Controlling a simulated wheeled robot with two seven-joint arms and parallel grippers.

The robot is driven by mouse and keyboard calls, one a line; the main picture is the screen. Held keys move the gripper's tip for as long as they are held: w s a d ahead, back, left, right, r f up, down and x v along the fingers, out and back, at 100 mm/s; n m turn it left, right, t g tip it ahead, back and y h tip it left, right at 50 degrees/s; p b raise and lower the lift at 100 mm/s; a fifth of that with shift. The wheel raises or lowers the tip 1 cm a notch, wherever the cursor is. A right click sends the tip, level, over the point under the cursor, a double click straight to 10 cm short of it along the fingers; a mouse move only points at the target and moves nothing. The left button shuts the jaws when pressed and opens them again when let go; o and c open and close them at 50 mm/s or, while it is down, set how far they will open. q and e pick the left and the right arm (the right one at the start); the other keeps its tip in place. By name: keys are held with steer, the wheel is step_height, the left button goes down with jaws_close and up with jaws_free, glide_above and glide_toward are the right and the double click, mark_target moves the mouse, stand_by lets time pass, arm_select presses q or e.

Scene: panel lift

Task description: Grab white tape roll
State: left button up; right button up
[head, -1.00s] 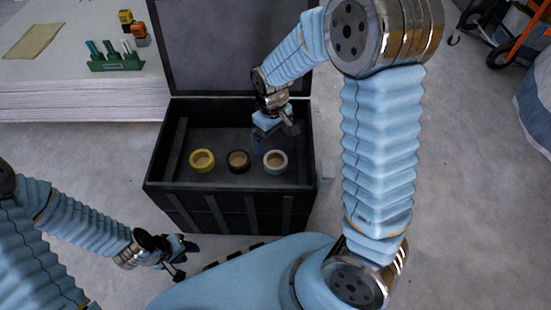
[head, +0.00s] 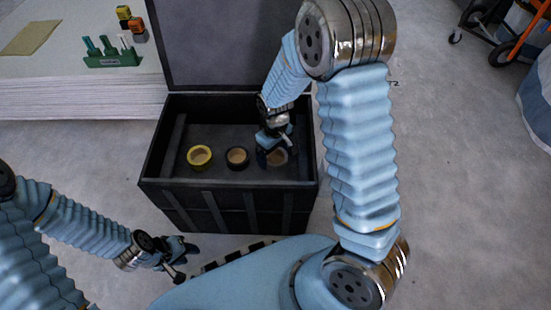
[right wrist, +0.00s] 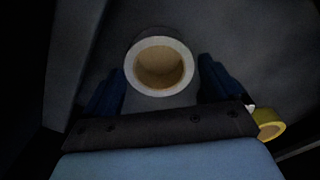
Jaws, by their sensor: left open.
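The white tape roll (head: 283,158) lies in the black case at the right of the row, partly hidden by my right gripper in the head view. In the right wrist view the white tape roll (right wrist: 160,41) shows its white rim and tan core, with the two dark blue fingers of my right gripper (right wrist: 162,68) spread on either side. My right gripper (head: 274,156) is open at the roll; I cannot tell whether the fingers touch it. My left gripper (head: 184,260) is open and empty, low outside the case's front left.
The open black case (head: 228,195) has high walls and a raised lid (head: 215,45). A yellow roll (head: 200,148) and a black roll (head: 237,148) lie left of the white one.

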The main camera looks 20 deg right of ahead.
steer(key=c, duration=0.8)
